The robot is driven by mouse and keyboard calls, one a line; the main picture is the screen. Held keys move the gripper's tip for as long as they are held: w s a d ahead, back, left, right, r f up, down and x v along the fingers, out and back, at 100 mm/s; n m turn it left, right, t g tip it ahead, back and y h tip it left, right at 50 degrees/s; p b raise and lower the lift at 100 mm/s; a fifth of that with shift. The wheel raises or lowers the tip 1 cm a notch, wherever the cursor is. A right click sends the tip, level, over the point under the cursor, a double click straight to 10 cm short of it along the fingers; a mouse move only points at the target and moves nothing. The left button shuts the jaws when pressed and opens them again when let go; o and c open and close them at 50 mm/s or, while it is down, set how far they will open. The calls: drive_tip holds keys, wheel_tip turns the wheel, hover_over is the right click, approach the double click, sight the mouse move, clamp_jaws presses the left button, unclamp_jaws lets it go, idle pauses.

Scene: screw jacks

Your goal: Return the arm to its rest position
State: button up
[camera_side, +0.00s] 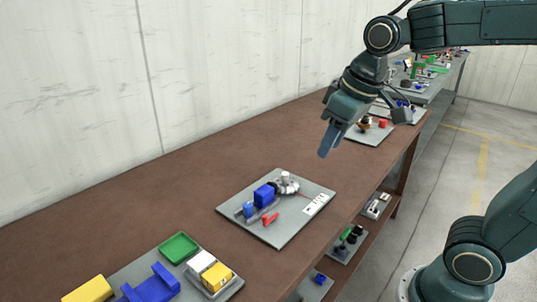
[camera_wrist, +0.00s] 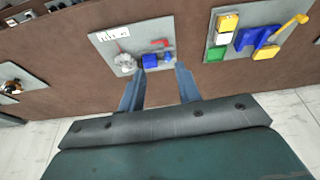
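My gripper (camera_side: 326,146) hangs in the air above the brown bench, off the right end of the grey plate with the blue block. In the wrist view its two blue-grey fingers (camera_wrist: 160,84) stand apart with nothing between them, so it is open and empty. The grey plate (camera_side: 283,232) lies below on the bench and carries a blue block (camera_side: 264,195), a silver round part (camera_side: 288,186), a red piece (camera_side: 270,219) and a white label strip (camera_side: 316,204). The plate also shows beyond the fingertips in the wrist view (camera_wrist: 104,49).
The brown bench (camera_side: 130,205) runs along a pale wall. A second plate (camera_side: 232,291) holds a green tray (camera_side: 179,248), a yellow block and a blue bracket (camera_side: 151,287). Another plate (camera_side: 371,136) with small parts lies behind my gripper. A lower shelf holds more parts. Air around my gripper is clear.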

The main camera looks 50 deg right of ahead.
drive_tip(key=s+f+t, duration=0.1)
drive_tip(key=s+f, duration=0.1)
drive_tip(key=s, duration=0.8)
drive_tip(key=shift+f+m+t, duration=0.3)
drive_tip(key=shift+f+t, duration=0.05)
drive_tip(key=shift+t, duration=0.05)
drive_tip(key=shift+o, duration=0.3)
drive_tip(key=shift+d, duration=0.1)
